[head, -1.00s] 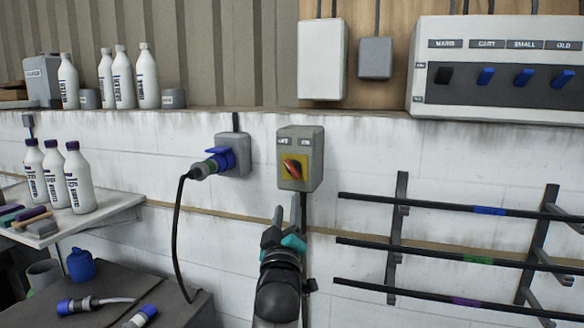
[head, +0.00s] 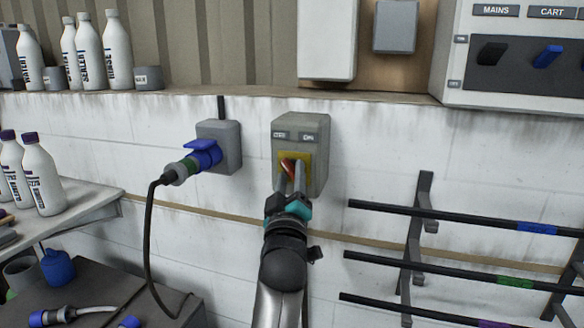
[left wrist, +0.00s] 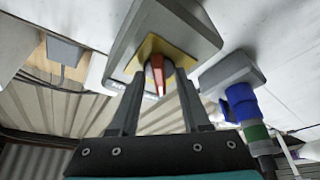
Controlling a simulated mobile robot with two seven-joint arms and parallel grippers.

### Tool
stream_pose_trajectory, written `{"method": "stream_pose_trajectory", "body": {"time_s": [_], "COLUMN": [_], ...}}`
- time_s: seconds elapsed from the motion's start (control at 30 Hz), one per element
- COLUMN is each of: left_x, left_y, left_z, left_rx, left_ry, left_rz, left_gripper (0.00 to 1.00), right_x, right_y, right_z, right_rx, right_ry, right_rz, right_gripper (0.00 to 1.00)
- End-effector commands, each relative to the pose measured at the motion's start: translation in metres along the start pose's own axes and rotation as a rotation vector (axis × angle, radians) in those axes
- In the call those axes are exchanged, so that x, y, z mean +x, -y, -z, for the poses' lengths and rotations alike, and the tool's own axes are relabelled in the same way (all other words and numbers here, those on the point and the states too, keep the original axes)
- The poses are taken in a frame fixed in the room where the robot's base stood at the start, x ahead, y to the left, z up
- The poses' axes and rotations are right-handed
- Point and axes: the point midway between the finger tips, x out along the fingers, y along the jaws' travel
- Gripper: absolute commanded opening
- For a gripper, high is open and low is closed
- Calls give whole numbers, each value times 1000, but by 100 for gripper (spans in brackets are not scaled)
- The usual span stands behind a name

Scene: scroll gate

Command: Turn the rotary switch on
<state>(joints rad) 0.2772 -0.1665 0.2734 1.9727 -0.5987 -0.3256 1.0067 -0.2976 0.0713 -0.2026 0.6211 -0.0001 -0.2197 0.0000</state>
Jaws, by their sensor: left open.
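The rotary switch is a grey box (head: 313,133) on the white wall, with two small labels on top, the right one reading ON. Its red knob (head: 287,166) sits on a yellow plate (head: 305,159) and slants toward the upper left, partly hidden by my fingers. My left gripper (head: 291,174) is open in front of it. In the left wrist view the red knob (left wrist: 157,73) lies between the two fingers of my left gripper (left wrist: 159,83). I cannot tell whether they touch it. My right gripper is not in view.
A blue plug in a grey socket (head: 226,147), with a hanging black cable, is left of the switch. Black rack bars (head: 460,217) stick out at the lower right. A shelf with white bottles (head: 40,175) is at the left. A panel of switches (head: 510,87) is at the upper right.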

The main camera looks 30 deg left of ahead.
Motion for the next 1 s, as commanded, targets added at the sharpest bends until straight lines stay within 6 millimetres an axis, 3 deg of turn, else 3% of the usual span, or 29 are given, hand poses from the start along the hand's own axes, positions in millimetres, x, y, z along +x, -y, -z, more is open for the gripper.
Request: {"method": "stream_pose_trajectory", "body": {"time_s": [0.37, 0.77, 1.0], "left_x": [0, 0, 0], "left_y": [-1, -1, -1], "left_z": [1, 1, 1], "left_rx": [0, 0, 0], "left_ry": [0, 0, -1], "left_rz": [1, 0, 0], "left_gripper": [47, 2, 0], "right_x": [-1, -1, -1], "right_y": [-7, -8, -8], "right_z": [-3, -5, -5], "right_rx": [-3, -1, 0], "right_ry": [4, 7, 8], "right_rz": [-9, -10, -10], "right_gripper": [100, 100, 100]}}
